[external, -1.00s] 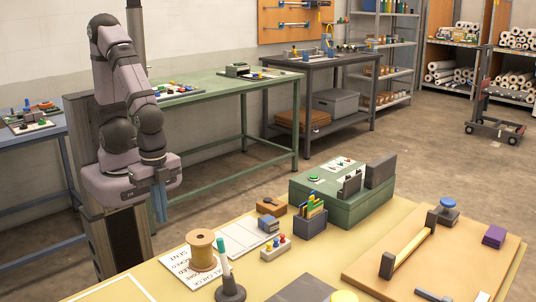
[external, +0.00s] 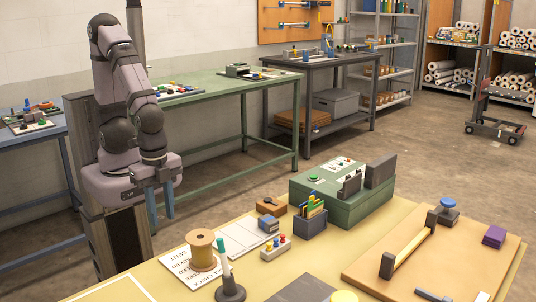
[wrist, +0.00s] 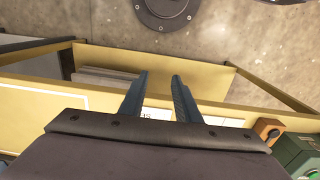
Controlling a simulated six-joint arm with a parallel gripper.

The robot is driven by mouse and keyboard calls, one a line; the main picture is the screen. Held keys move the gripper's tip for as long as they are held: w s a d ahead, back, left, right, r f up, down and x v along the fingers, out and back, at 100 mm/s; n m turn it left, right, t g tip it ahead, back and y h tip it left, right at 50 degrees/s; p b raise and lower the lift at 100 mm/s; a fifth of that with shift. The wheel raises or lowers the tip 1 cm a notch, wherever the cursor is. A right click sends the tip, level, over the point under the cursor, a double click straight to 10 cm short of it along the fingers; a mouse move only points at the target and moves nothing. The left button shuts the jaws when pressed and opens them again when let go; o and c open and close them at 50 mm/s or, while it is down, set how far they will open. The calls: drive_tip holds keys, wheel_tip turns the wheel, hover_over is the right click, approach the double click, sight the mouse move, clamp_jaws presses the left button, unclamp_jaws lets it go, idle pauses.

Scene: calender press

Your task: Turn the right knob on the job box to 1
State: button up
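A green box (external: 340,196) stands on the yellow table, with a green button, a white panel with small dark parts and upright dark plates on top. It may be the job box; its knobs and their marks are too small to read. In the wrist view, a corner of a green box (wrist: 298,150) shows at the lower right. My gripper (external: 162,222) is open and empty, pointing down beyond the table's far left edge, well left of the green box. Its two blue fingers (wrist: 160,76) are apart in the wrist view.
Near the green box are a small wooden block with a dark top (external: 270,206), a pen holder (external: 310,224) and a block with coloured pegs (external: 276,248). A spool (external: 201,250) and a dark stand (external: 230,292) are nearer. A board (external: 430,255) lies right.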

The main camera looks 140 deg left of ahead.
drive_tip(key=w+a+r+n+t+p, duration=0.15)
drive_tip(key=w+a+r, duration=0.3)
drive_tip(key=w, duration=0.55)
drive_tip(key=n+t+y+p, duration=0.2)
drive_tip(key=n+p, duration=0.3)
drive_tip(key=p, duration=0.3)
approach(348, 175)
drive_tip(key=shift+m, duration=0.25)
drive_tip(key=shift+p+x, duration=1.5)
drive_tip(key=shift+x, duration=2.3)
drive_tip(key=shift+d+t, duration=0.1)
drive_tip(key=shift+t, duration=0.15)
clamp_jaws()
